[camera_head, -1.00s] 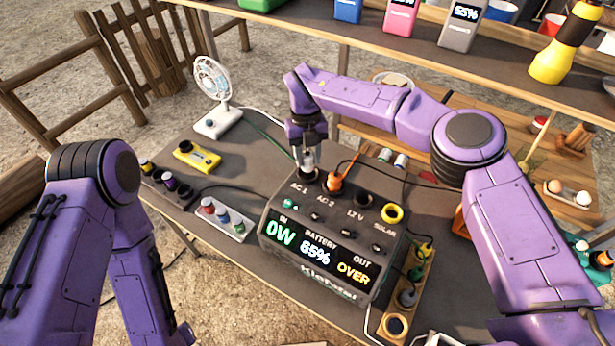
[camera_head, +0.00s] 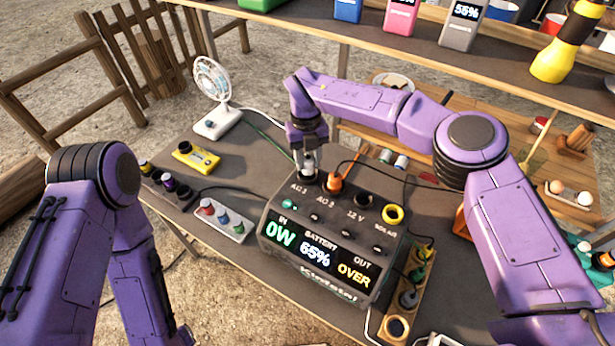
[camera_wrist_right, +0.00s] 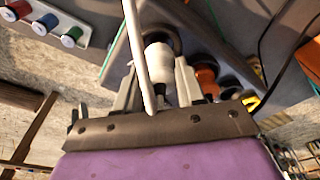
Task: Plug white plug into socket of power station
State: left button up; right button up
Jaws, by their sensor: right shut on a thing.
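The power station (camera_head: 330,248) stands on the dark table, its screen reading IN 0W, BATTERY 65%, OUT OVER. My right gripper (camera_head: 309,165) points down over its AC 1 socket (camera_head: 308,178), at the left end of the top row. It is shut on the white plug (camera_wrist_right: 160,63), which also shows between the fingers in the head view (camera_head: 309,157). The plug's tip is at the socket; I cannot tell how deep it sits. An orange plug (camera_head: 334,183) sits in AC 2. My left arm (camera_head: 140,270) hangs at the left; its gripper is out of view.
A shelf (camera_head: 420,30) spans the back.

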jog(key=shift+f+b, duration=0.65)
jog(key=shift+f, duration=0.4)
jog(key=o, duration=1.1)
jog(key=shift+r, duration=0.1)
jog(key=r+b, duration=0.1)
jog(key=r, duration=0.2)
jog(key=w+r+b, duration=0.1)
jog(key=r, duration=0.5)
jog(key=shift+w+a+r+b, duration=0.15)
jog(key=shift+w+r+b, duration=0.1)
jog(key=shift+b, duration=0.15)
jog(key=shift+r, duration=0.45)
